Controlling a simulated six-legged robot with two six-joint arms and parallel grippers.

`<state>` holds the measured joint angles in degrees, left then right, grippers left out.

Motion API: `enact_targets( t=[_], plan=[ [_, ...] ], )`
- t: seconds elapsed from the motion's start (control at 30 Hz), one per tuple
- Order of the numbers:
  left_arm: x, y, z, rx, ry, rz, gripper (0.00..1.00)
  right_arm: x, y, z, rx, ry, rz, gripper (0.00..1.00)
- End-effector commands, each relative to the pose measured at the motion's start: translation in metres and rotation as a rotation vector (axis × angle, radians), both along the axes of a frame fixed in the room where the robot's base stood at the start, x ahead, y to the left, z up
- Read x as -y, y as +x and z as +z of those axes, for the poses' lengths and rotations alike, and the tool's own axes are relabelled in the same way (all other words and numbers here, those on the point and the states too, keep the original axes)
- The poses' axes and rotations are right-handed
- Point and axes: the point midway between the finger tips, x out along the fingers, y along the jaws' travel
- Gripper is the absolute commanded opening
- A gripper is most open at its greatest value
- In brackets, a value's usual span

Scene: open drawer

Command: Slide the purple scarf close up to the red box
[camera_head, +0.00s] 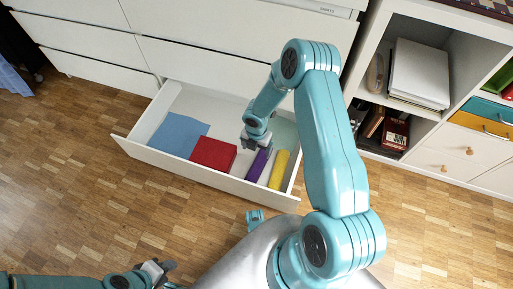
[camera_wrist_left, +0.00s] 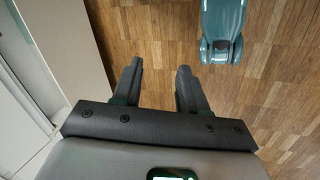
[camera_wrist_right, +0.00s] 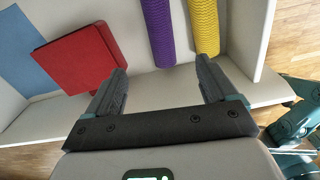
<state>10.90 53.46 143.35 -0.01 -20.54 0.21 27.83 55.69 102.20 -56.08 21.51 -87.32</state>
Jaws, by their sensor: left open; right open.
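The purple scarf (camera_head: 257,166) is a rolled strip in the open drawer, right of the red box (camera_head: 213,153) with a gap between them. In the right wrist view the purple scarf (camera_wrist_right: 158,32) stands upright in the picture, and the red box (camera_wrist_right: 78,60) lies left of it. My right gripper (camera_head: 257,143) is over the drawer near the scarf's far end. Its open fingers (camera_wrist_right: 161,72) are empty, and the scarf shows between and beyond them. My left gripper (camera_head: 162,268) is open and empty over the floor, away from the drawer (camera_head: 225,181).
A yellow roll (camera_head: 279,170) lies just right of the scarf. A blue cloth (camera_head: 180,133) lies left of the red box. Pale green cloth (camera_head: 285,131) is behind the yellow roll. The drawer's front wall borders them. A shelf unit (camera_head: 455,145) stands at right.

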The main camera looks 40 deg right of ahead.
Motion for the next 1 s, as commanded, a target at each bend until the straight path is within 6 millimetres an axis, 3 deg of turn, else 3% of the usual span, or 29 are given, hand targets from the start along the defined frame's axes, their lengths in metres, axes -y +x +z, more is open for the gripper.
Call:
enact_targets(
  t=[0.17, 0.7, 1.0],
  plan=[
    [-0.002, 0.002, -0.012, 0.003, 0.002, 0.006, 0.43, 0.000, 0.000, -0.023, -0.001, 0.001, -0.002, 0.86],
    [-0.009, 0.024, -0.060, 0.069, 0.016, 0.033, 0.43, -0.001, -0.001, -0.130, -0.001, 0.002, -0.003, 0.86],
    [-0.012, 0.036, -0.072, 0.110, 0.023, 0.038, 0.43, 0.000, 0.000, -0.161, 0.000, 0.001, -0.003, 0.86]
  ],
)
